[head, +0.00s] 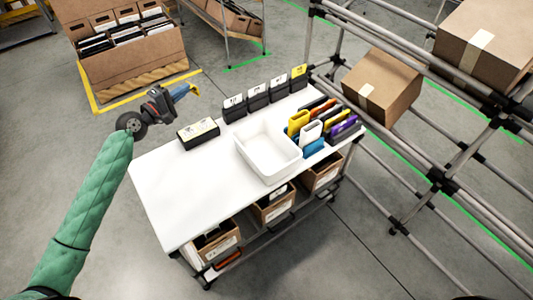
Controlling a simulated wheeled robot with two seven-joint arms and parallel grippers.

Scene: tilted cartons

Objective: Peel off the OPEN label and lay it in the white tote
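The white tote (268,152) sits on the white table (185,195) and looks empty. A dark box (198,133) with a pale label on top lies to the left of the tote. Several black holders stand in a row along the back edge, with white cards on some (234,103) and a yellow card (299,71) on the rightmost. The print is too small to read, so I cannot tell which label says OPEN. My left gripper (188,91) has blue fingertips and hovers beyond the table's back left corner, apart from everything. Its finger gap is unclear. My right gripper is out of view.
Colourful items and folders (318,122) crowd the table right of the tote. Brown bins (215,242) sit below the tabletop. A pipe rack with cartons (382,86) stands at right. A large open carton (130,63) is at back left. The table's left part is clear.

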